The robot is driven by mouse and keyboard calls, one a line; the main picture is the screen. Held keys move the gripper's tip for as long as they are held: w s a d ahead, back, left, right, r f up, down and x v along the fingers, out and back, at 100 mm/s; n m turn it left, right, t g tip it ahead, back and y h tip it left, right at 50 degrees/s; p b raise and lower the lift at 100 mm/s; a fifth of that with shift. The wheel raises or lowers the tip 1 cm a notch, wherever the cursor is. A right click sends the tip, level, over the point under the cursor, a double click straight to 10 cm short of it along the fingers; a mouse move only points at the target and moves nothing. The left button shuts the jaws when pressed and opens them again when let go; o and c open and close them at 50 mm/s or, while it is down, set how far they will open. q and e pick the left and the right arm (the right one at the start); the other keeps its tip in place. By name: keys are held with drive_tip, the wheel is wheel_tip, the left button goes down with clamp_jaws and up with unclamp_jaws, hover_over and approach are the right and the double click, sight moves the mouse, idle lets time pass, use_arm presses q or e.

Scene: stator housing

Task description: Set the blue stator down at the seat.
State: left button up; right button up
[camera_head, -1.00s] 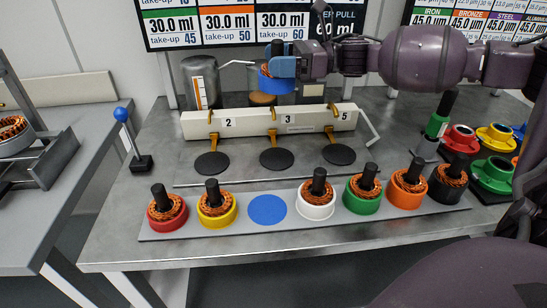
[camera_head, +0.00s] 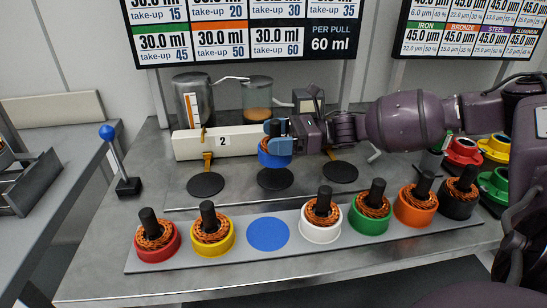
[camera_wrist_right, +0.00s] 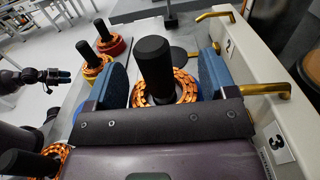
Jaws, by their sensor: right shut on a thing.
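The blue stator (camera_head: 275,158) has a blue ring, copper windings and a black post. My right gripper (camera_head: 279,145) is shut on it, one blue finger pad on each side in the right wrist view (camera_wrist_right: 165,85). It appears upright, in front of the white bar. The middle black round pad (camera_head: 274,182) shows just below it and is partly hidden; I cannot tell whether they touch. A flat blue disc (camera_head: 268,234) lies bare on the grey strip. My left gripper (camera_wrist_right: 58,76) shows small in the right wrist view, its opening unclear.
The white bar (camera_head: 190,144) with brass spouts stands behind the pads. Left (camera_head: 206,184) and right (camera_head: 341,172) black pads are empty. Several coloured stators stand along the front strip (camera_head: 345,248). A blue-knobbed lever (camera_head: 107,133) stands left.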

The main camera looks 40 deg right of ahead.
sight(276, 156)
wheel_tip(276, 156, down, 4)
drive_tip(key=shift+w+f+b, duration=0.1)
drive_tip(key=shift+f+b, duration=0.15)
drive_tip(key=shift+b, duration=0.35)
drive_tip(key=shift+f, duration=0.35)
drive_tip(key=o, duration=0.9)
drive_tip(key=shift+f, duration=0.15)
drive_tip(key=shift+c, duration=0.2)
drive_tip(key=shift+o, duration=0.7)
